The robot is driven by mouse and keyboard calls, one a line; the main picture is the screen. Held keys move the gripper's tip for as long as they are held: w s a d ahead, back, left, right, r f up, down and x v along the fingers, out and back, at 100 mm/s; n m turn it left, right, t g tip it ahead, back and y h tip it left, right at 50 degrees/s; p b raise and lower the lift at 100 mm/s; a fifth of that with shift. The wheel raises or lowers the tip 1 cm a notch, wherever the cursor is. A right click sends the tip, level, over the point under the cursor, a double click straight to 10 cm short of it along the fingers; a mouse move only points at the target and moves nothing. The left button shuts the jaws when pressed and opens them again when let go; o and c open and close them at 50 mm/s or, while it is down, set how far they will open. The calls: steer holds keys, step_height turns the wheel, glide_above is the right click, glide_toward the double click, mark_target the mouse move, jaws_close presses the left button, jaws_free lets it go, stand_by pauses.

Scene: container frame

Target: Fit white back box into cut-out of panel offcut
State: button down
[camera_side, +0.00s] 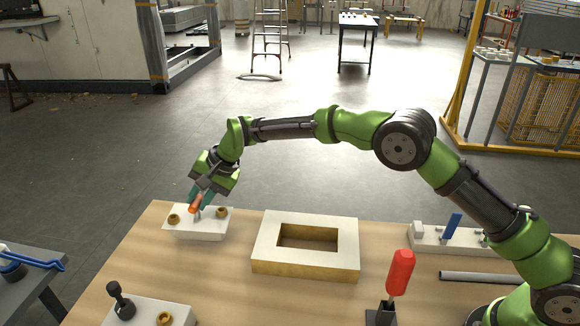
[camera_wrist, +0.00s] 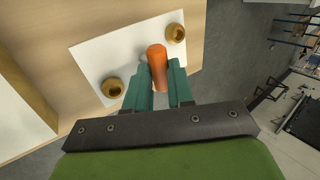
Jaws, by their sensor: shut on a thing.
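A white block (camera_side: 188,232) with two brass collars sits at the far left of the table. It also shows in the wrist view (camera_wrist: 93,58). My gripper (camera_side: 199,200) points down over it, shut on an orange handle (camera_wrist: 156,54) that stands between the collars. The fingers hide the handle's lower part; I cannot tell whether the handle is fixed to the block. The panel offcut (camera_side: 266,246) lies to the right, a thick slab with a white top and an empty rectangular cut-out. I cannot tell for certain which white piece is the back box.
At the front left is another white block (camera_side: 145,313) with a black knob (camera_side: 119,300). A red-handled tool (camera_side: 400,271) stands upright at the front right. A white rack (camera_side: 430,240) with a blue piece and a grey bar lie at right. Wood is bare between block and offcut.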

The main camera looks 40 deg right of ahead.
mark_target(205, 218)
step_height(205, 218, up, 12)
stand_by(0.6)
steer(key=shift+d, duration=0.1)
steer(key=s+d+r+m, duration=0.1)
steer(key=s+d+r, duration=0.15)
steer(key=d, duration=0.25)
steer(key=s+d+r, duration=0.2)
steer(key=s+d, duration=0.2)
steer(key=d, duration=0.2)
steer(key=s+d+f, duration=0.3)
steer(key=s+f, duration=0.3)
steer(key=s+d+f, duration=0.3)
steer(key=s+f, duration=0.3)
steer(key=f, duration=0.1)
steer(key=shift+s+d+f+h, duration=0.15)
steer(key=shift+s+d+h, duration=0.15)
steer(key=shift+s+d, duration=0.1)
